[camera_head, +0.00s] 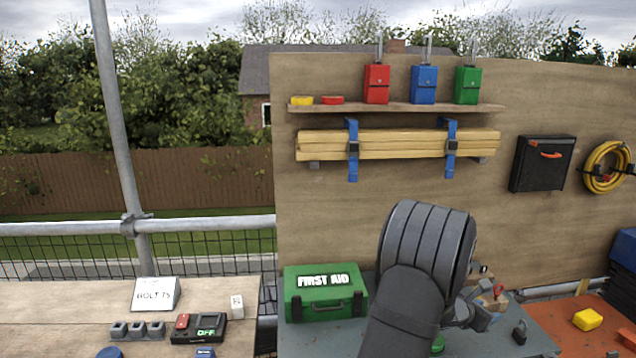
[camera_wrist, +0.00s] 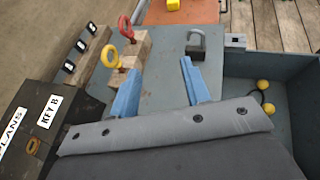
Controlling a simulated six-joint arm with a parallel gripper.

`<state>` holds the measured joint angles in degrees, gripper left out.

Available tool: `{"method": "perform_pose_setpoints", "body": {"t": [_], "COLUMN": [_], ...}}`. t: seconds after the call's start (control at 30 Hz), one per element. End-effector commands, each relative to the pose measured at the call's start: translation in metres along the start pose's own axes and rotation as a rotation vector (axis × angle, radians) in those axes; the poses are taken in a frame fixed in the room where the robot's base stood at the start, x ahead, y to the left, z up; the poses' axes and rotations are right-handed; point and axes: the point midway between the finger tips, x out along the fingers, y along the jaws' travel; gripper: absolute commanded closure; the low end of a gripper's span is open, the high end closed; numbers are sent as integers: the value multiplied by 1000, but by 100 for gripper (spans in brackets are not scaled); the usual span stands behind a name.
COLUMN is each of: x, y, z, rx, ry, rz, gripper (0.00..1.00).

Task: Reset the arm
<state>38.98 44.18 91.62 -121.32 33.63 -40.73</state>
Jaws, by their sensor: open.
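My arm (camera_head: 425,250) reaches forward over the grey-blue bench on the right in the head view. It hides most of my gripper there. In the wrist view my gripper (camera_wrist: 160,86) shows two blue fingers spread apart with nothing between them, above the grey bench surface (camera_wrist: 158,62). A yellow ring-topped key (camera_wrist: 112,58) and a red ring-topped key (camera_wrist: 126,27) stand in wooden blocks just beyond the left finger. I cannot tell the exact height of the fingers above the bench.
A green first aid box (camera_head: 325,292) stands left of my arm. A blue-grey tray (camera_wrist: 238,72) with yellow balls is at the right. A yellow block (camera_head: 587,319) lies on the orange surface.

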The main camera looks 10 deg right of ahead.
Motion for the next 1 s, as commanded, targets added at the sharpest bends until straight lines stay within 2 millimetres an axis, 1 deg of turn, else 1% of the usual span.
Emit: {"method": "perform_pose_setpoints", "body": {"t": [0.03,0.1,0.37,0.6,0.8,1.0], "x": [-6,-13,-42,-71,-92,-104], "y": [10,22,66,104,128,141], "z": [1,1,1,1,-1,-2], "rx": [-8,-18,-58,-93,-118,-131], "ry": [-1,-2,-1,-2,-3,-2], "rz": [19,42,129,210,264,294], "gripper": [57,57,57,57,57,57]}}
